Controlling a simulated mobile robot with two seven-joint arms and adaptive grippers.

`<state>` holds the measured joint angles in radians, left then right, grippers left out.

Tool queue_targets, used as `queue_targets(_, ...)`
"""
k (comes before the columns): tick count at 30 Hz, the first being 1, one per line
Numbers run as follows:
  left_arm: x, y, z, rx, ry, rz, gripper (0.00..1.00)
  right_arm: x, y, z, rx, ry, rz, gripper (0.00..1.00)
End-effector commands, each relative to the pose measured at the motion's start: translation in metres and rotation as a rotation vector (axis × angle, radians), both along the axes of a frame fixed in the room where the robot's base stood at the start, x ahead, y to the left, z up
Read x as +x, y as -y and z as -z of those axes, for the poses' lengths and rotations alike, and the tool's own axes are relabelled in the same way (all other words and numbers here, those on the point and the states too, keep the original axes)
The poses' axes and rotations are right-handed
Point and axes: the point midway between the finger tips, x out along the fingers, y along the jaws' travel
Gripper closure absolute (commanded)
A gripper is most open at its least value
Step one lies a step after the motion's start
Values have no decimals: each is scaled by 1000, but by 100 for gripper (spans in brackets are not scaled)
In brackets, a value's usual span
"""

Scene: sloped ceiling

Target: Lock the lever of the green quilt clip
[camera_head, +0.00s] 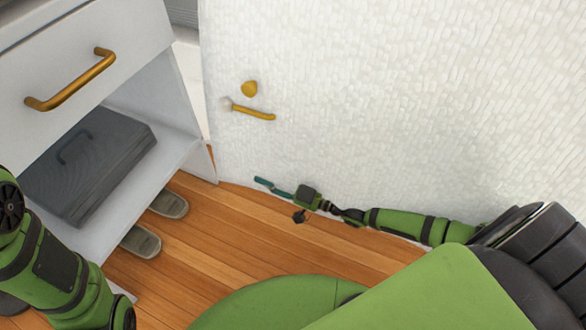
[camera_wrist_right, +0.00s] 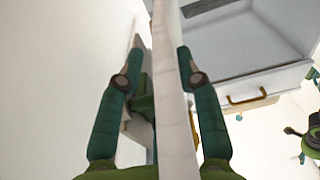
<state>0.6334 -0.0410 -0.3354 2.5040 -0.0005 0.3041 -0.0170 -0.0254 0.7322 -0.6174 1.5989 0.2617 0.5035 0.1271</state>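I cannot pick out the green quilt clip or its lever in either view. My right gripper (camera_head: 282,190) is low in the head view, beside the bottom edge of a white textured panel (camera_head: 400,90). In the right wrist view its two teal fingers (camera_wrist_right: 160,75) stand apart, one on each side of a thin white edge (camera_wrist_right: 173,120). I cannot tell whether they touch it. A dark green shape (camera_wrist_right: 143,110) behind the left finger is partly hidden; I cannot tell what it is. My left arm enters the head view at lower left, but its gripper is outside that picture.
The white panel carries a gold knob (camera_head: 249,88) and a gold lever handle (camera_head: 252,112). At left, a white cabinet has a drawer with a gold handle (camera_head: 72,80) and a grey box (camera_head: 90,165) below. Grey slippers (camera_head: 169,204) lie on the wooden floor (camera_head: 205,235).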

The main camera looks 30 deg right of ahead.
Motion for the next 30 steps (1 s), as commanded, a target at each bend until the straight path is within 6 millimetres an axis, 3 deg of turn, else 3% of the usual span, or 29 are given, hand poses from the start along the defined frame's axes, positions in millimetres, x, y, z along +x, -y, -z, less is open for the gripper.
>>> queue_targets(6, 0, 0, 0, 1, 1, 0, 50, -40, 31, 6, -3, -5, -1, 65)
queue_targets(12, -1, 0, 0, 1, 1, 0, 50, -64, 50, 8, -2, -4, 0, 65)
queue_targets(30, -1, 0, 0, 0, 2, 0, 50, -72, 57, 7, 0, 0, 0, 65)
